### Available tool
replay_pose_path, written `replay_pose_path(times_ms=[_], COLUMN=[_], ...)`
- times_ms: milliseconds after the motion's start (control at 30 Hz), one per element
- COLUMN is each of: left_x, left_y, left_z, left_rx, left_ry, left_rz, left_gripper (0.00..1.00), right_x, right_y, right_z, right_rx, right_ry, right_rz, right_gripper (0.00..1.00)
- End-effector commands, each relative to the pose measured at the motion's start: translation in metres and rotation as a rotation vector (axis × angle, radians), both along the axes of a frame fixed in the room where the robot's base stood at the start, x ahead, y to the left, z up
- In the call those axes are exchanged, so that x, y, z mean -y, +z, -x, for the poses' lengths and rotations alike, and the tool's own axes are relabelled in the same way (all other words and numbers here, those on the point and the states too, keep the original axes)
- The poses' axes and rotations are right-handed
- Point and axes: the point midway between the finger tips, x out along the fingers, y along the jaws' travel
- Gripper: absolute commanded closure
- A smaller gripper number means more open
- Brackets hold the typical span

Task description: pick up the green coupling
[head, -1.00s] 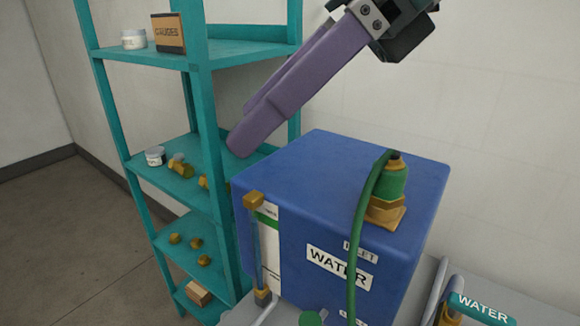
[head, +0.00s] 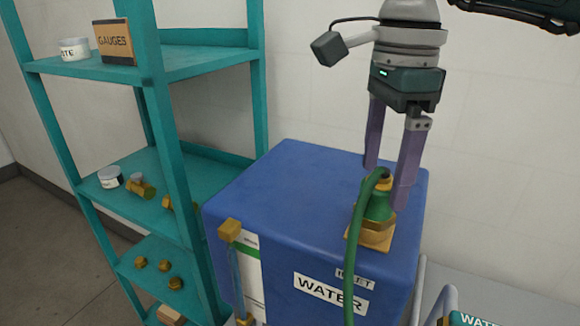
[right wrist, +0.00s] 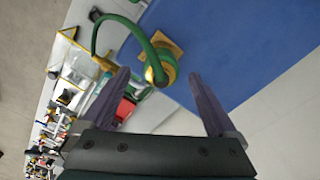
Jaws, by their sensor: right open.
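The green coupling (head: 378,207) stands upright on a brass fitting (head: 375,238) on top of the blue tank (head: 290,185). A green hose (head: 353,262) arches from its top and hangs down the tank's front. My right gripper (head: 385,185) points down with its two purple fingers apart, just above and behind the coupling; one finger is partly hidden by it. In the right wrist view the coupling (right wrist: 158,65) shows beyond the open fingertips, roughly between them, with nothing gripped. My left gripper is not in view.
A teal shelf (head: 190,65) stands left of the tank, holding a GAUGES box (head: 114,41), white jars and brass fittings. A sight tube with a brass cap (head: 230,230) rises at the tank's front left. Pipework with a WATER label (head: 478,319) is at lower right.

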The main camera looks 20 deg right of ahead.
Motion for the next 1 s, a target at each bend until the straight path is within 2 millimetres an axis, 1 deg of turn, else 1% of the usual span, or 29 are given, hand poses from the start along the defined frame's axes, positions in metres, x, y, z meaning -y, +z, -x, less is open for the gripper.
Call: replay_pose_path(times_ms=[33, 100, 233, 433, 1000], left_x=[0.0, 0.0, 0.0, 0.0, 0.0], left_y=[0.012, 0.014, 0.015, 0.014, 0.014], left_z=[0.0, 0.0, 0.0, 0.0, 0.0], left_rx=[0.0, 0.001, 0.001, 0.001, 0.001], left_ry=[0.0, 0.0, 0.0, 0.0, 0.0], left_rz=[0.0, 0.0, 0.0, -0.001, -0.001], left_gripper=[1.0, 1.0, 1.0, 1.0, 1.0], right_x=[-0.001, -0.001, 0.0, 0.0, 0.0], right_y=[-0.003, -0.014, -0.023, -0.024, -0.024], right_z=[0.001, 0.0, 0.0, -0.001, -0.001], right_rx=[-0.006, -0.005, -0.001, 0.001, 0.001], right_ry=[0.001, 0.0, 0.002, 0.002, 0.001], right_rz=[-0.001, -0.001, 0.0, -0.001, -0.002], right_gripper=[0.06, 0.06, 0.06, 0.07, 0.72])
